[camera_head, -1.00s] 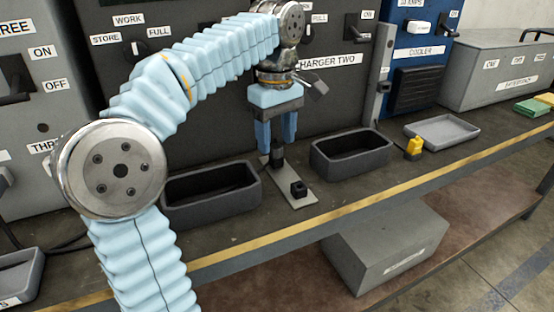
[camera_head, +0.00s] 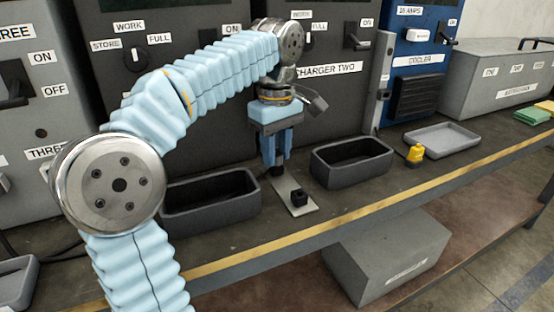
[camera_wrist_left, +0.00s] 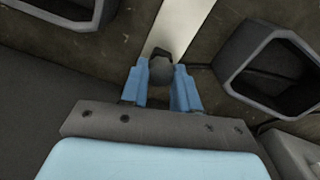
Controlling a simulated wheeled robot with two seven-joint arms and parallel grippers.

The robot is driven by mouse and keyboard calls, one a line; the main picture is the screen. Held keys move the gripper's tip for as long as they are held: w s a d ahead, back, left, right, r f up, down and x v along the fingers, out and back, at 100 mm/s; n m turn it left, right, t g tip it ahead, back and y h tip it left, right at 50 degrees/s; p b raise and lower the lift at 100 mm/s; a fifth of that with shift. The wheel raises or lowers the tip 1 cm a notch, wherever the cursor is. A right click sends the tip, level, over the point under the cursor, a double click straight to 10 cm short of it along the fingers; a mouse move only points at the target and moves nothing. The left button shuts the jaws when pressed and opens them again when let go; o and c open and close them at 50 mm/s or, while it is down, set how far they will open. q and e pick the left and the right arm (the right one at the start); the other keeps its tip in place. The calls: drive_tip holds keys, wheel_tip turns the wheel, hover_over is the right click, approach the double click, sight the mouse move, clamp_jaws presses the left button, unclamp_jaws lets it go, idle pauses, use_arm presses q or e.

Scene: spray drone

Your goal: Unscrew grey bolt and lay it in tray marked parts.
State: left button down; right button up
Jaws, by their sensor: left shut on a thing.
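My left gripper (camera_head: 277,165) points down over the far end of a pale flat plate (camera_head: 288,187) on the bench. Its fingers are shut on a round grey bolt head (camera_wrist_left: 161,70), seen between the fingertips in the left wrist view. The fingers hide most of the bolt in the head view, and I cannot tell whether it is still seated. A small black block (camera_head: 299,198) stands on the near end of the plate. A grey tray (camera_head: 18,284) is cut off at the lower left; no label is readable on it. My right gripper is not in view.
Dark open bins stand left (camera_head: 212,212) and right (camera_head: 352,172) of the plate. A yellow object (camera_head: 415,156) and a shallow grey tray (camera_head: 441,140) lie farther right. Charger cabinets (camera_head: 340,90) stand close behind. A yellow-striped edge (camera_head: 330,224) borders the bench front.

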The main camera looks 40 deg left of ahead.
use_arm(q)
drive_tip(key=shift+r+n+p, duration=0.2)
drive_tip(key=shift+n+p, duration=0.3)
drive_tip(key=shift+n, duration=0.6)
drive_tip(key=n+p, duration=0.2)
drive_tip(key=n, duration=0.4)
drive_tip(key=n+p, duration=0.1)
drive_tip(key=n, duration=0.2)
drive_tip(key=shift+n, duration=0.4)
drive_tip(key=n, duration=0.3)
drive_tip(key=shift+f, duration=0.1)
drive_tip(key=c, duration=0.8)
unclamp_jaws()
drive_tip(key=shift+o, duration=0.2)
